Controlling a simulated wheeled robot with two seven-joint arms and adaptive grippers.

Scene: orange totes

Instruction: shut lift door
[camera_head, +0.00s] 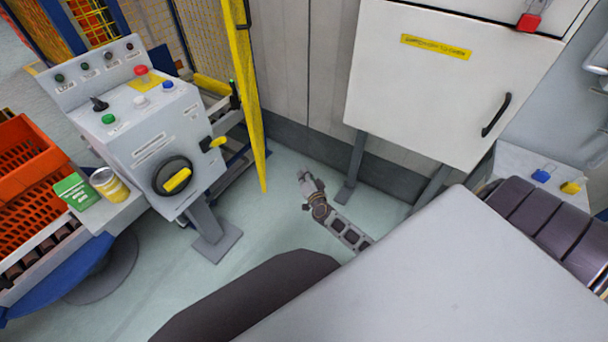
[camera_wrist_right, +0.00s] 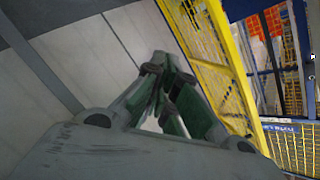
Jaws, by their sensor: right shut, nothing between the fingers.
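The lift door is a tall yellow frame with mesh (camera_head: 246,95), seen nearly edge-on beside the control box in the head view. It stands swung out from the lift opening at its left, and a dark handle shows near its top. In the right wrist view the yellow mesh door (camera_wrist_right: 212,72) is on the right, beyond the fingers. My right gripper (camera_head: 305,176) is low over the floor, right of the door's lower end and apart from it. Its green-padded fingers (camera_wrist_right: 163,75) are shut and empty. My left gripper is not in view.
A grey control box (camera_head: 135,115) on a post stands left of the door. A white cabinet (camera_head: 425,90) with legs is at the right, against a grey panelled wall (camera_head: 290,60). An orange tote (camera_head: 25,170) is at far left. Pale floor (camera_head: 265,215) is clear around my right gripper.

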